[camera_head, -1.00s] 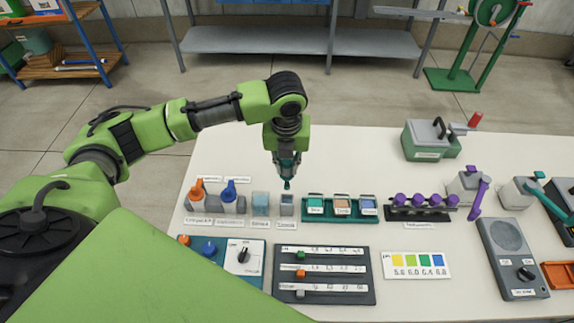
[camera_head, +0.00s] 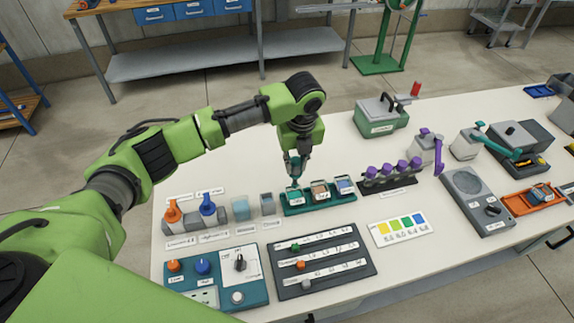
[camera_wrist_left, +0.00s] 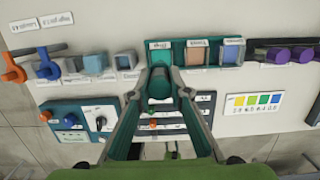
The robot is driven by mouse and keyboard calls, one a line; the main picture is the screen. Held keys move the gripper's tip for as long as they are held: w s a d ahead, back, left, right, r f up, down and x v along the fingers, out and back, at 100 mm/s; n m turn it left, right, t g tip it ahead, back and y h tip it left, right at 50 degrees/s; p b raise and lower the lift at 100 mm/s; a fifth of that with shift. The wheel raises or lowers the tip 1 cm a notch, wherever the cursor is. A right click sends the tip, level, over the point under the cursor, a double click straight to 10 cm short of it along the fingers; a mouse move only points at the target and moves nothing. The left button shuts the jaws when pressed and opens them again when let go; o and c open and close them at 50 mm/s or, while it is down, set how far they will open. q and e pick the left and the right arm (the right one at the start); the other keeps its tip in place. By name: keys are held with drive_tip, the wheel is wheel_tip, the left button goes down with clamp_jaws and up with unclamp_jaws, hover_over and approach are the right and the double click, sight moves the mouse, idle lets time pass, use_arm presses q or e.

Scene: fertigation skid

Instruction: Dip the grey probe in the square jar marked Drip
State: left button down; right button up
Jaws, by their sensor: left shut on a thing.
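My left gripper (camera_head: 296,166) points down over the left, teal-filled square jar (camera_head: 294,194) of a green rack. Its fingers (camera_wrist_left: 160,85) are closed on a slim thing, which I take for the grey probe; it is mostly hidden between them. I cannot tell whether the tip is inside the jar or just above it. Beside it in the rack stand a square jar with brown content (camera_head: 320,189) and one with blue content (camera_head: 344,185). The jars have small white labels that are too small to read surely, so I cannot tell which says Drip. My right gripper is not in view.
A slider panel (camera_head: 320,262) and a colour chart (camera_head: 401,229) lie in front.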

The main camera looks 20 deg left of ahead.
sight(295, 186)
use_arm(q)
drive_tip(key=shift+w+f+b, duration=0.2)
drive_tip(key=shift+f+b, duration=0.85)
drive_tip(key=shift+f, duration=0.15)
drive_tip(key=shift+s+f, duration=0.15)
drive_tip(key=shift+f, duration=0.4)
wheel_tip(295, 186, down, 3)
drive_tip(key=shift+f+b, duration=0.2)
drive_tip(key=shift+b, duration=0.5)
drive_tip(key=shift+f, duration=0.5)
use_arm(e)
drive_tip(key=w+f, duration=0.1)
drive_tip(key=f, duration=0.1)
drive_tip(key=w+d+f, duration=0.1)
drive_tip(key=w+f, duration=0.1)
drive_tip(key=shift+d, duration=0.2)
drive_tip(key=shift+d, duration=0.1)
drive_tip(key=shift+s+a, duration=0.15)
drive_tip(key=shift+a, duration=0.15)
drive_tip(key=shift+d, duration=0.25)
